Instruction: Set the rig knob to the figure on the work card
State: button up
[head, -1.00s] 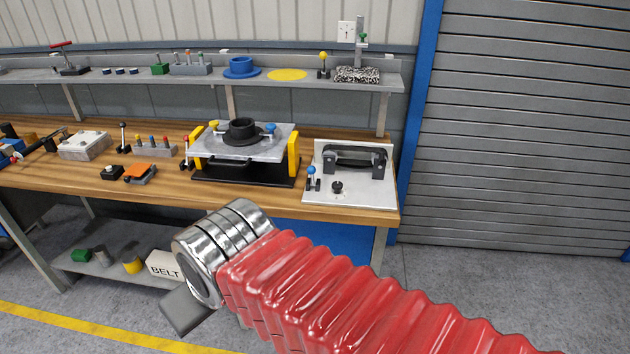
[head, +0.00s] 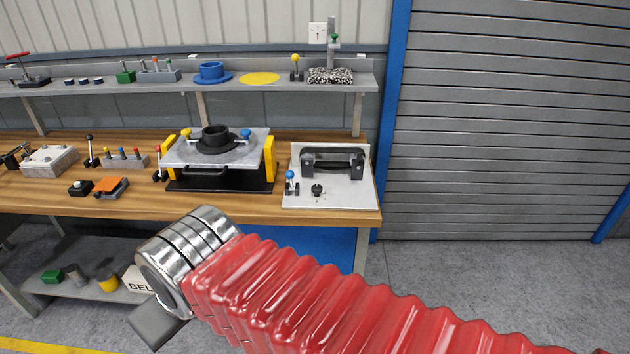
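A small black knob (head: 317,190) stands on a pale plate (head: 345,195) at the right end of the workbench, beside a blue-topped lever (head: 291,182). A dark rig with a black handle (head: 333,160) is behind it on the same plate. A small white card (head: 317,33) with a dark mark hangs on the wall above the shelf; its figure is too small to read, and I cannot tell if it is the work card. My gripper (head: 157,322) shows only as a grey block past the silver wrist, in front of and below the bench; its fingers cannot be made out.
A fixture (head: 215,148) with yellow sides stands left of the plate on the bench (head: 120,205). Levers, a knob block and a black-and-orange pedal (head: 110,187) lie further left. A shelf (head: 130,88) runs above. The floor (head: 490,270) before the shutter at right is clear.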

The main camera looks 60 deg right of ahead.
aim_at(316, 189)
jog(key=i, duration=0.9)
jog(key=u, duration=0.05)
